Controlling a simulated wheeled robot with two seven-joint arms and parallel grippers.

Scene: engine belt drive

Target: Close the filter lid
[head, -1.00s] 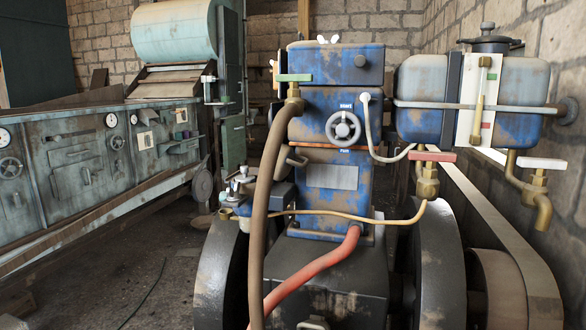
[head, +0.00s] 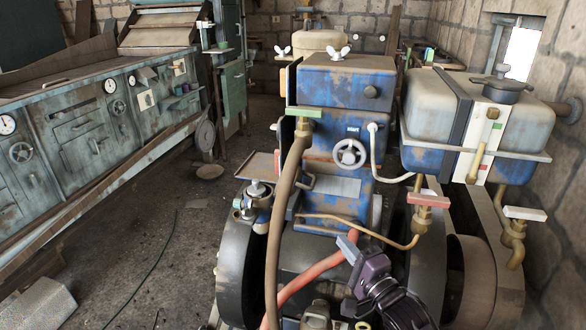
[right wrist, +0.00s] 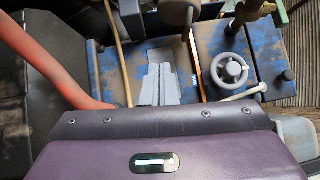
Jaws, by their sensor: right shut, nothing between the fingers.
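I cannot tell for certain which of these is the filter lid. My right gripper (head: 347,246) is low in front of the engine, well below the top box, pointing up and left. It is shut and empty; its grey fingers (right wrist: 160,70) lie together in the right wrist view. My left gripper is not in view.
A brown hose (head: 283,225), a red hose (head: 310,275) and a yellow pipe (head: 365,232) run close to my right gripper. A handwheel (head: 349,154) juts from the engine front. A blue tank (head: 430,120) stands at the right.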

